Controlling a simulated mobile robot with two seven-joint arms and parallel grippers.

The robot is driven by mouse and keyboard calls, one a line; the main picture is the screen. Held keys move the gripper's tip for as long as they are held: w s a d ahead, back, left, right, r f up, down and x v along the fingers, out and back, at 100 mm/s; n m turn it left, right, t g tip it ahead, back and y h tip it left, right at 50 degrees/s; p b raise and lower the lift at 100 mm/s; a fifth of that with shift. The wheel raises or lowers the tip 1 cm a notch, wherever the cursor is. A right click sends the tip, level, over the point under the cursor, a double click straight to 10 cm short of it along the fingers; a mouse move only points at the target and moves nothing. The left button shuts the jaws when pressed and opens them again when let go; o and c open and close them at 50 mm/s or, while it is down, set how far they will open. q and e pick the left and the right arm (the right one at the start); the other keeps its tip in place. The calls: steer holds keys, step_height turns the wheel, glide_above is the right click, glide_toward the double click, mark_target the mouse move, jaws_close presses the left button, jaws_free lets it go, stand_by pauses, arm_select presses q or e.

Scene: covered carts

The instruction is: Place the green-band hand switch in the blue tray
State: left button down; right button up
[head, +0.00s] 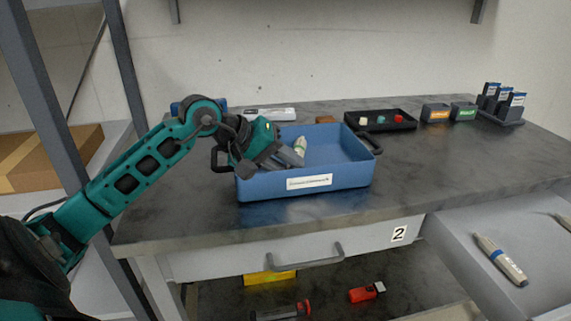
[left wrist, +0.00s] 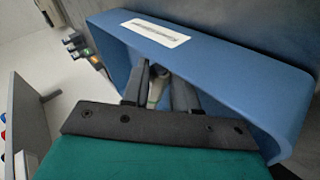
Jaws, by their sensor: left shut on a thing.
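The blue tray (head: 330,177) stands on the dark worktop, with a white label on its front wall and a dark handle at each end. It also shows in the left wrist view (left wrist: 230,70). My left gripper (head: 292,156) reaches over the tray's left part and is shut on the green-band hand switch (head: 300,145). The switch is pale with a green band and stands tilted, within the tray's outline. It shows between the fingers in the left wrist view (left wrist: 156,88). Its lower end is hidden, so I cannot tell whether it touches the tray floor. My right gripper is not in view.
An open drawer (head: 470,285) at the right holds a blue-band hand switch (head: 500,260) and part of another. The worktop right of the tray is clear.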

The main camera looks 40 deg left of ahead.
arm_select(q)
steer(key=shift+f+b, duration=0.35)
steer(key=shift+b, duration=0.05)
steer(key=c, duration=0.9)
jaws_free()
steer(key=shift+r, duration=0.15)
